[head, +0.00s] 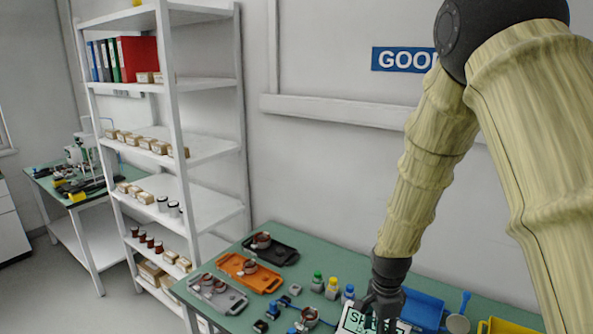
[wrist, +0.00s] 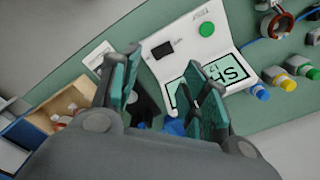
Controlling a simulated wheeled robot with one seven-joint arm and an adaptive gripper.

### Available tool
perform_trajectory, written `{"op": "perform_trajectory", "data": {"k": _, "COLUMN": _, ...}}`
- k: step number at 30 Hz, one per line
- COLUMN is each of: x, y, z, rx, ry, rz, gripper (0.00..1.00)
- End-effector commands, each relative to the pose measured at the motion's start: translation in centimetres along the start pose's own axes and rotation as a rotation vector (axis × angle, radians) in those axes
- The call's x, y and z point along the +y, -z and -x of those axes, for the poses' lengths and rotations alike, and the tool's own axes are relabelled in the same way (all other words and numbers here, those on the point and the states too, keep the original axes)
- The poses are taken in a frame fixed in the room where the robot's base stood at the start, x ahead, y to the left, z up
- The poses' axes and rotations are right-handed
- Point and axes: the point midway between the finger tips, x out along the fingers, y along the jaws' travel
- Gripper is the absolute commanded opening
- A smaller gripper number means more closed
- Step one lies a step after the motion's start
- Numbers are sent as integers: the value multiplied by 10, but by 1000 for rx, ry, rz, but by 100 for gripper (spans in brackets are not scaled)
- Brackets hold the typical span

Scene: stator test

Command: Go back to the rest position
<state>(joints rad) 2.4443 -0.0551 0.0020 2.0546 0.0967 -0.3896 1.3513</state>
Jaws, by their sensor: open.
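My gripper (head: 382,310) is above the green bench, in front of the white tester. In the wrist view my gripper (wrist: 162,72) has its two teal-padded fingers apart with nothing between them. My arm reaches in from the upper right of the head view.
Grey (head: 232,302), orange (head: 262,283) and black (head: 283,254) trays hold copper-wound stators on the bench (head: 325,262). A blue bin (head: 425,306) and yellow bin (head: 497,325) are at right. White shelves (head: 213,148) stand left.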

Motion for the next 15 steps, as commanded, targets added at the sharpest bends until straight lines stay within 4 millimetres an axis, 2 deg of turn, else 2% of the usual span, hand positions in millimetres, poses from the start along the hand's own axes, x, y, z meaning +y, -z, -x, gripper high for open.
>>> {"op": "perform_trajectory", "data": {"k": 8, "x": 40, "y": 0, "z": -72, "rx": 1, "ry": -10, "rz": 201, "gripper": 45}}
{"op": "perform_trajectory", "data": {"k": 15, "x": 104, "y": -3, "z": -153, "rx": 1, "ry": -13, "rz": 489, "gripper": 45}}
